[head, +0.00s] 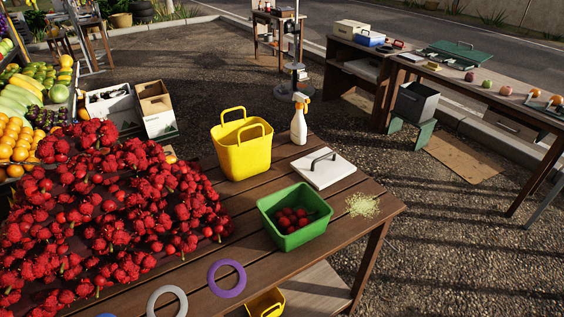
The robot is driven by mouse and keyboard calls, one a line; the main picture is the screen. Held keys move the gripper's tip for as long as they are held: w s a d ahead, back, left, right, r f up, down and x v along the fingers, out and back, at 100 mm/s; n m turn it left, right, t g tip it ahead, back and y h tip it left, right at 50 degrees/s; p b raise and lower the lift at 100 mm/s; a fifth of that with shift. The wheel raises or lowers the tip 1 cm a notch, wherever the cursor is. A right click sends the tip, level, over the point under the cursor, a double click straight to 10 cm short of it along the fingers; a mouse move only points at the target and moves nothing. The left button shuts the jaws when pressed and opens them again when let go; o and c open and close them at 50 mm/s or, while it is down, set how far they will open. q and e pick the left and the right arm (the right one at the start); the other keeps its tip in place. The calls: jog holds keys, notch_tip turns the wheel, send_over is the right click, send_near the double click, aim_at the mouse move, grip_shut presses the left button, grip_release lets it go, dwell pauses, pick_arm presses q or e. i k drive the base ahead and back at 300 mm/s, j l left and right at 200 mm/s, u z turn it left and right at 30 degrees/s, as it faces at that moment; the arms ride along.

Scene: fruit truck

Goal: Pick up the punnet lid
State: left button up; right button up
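The punnet lid (325,174) is a white square plate with a dark arched handle on top. It lies flat on the slatted wooden table (230,222), near its far right edge. The green punnet (299,240) stands just in front of the lid and holds several red fruits. The punnet is open at the top. Neither of my grippers is in view.
A yellow basket (246,158) stands left of the lid, and a white spray bottle (299,127) stands behind it. Pale crumbs (362,206) lie to its right. A red fruit heap (110,215) covers the table's left. Purple (241,281) and grey rings lie in front.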

aim_at(323, 167)
jog(key=i+l+u, duration=0.2)
jog(key=l+u, duration=0.15)
jog(key=l, duration=0.2)
jog(key=i+l+u, duration=0.1)
jog(key=l+u, duration=0.25)
jog(key=l, duration=0.25)
jog(key=l+u, duration=0.4)
jog(key=l, duration=0.2)
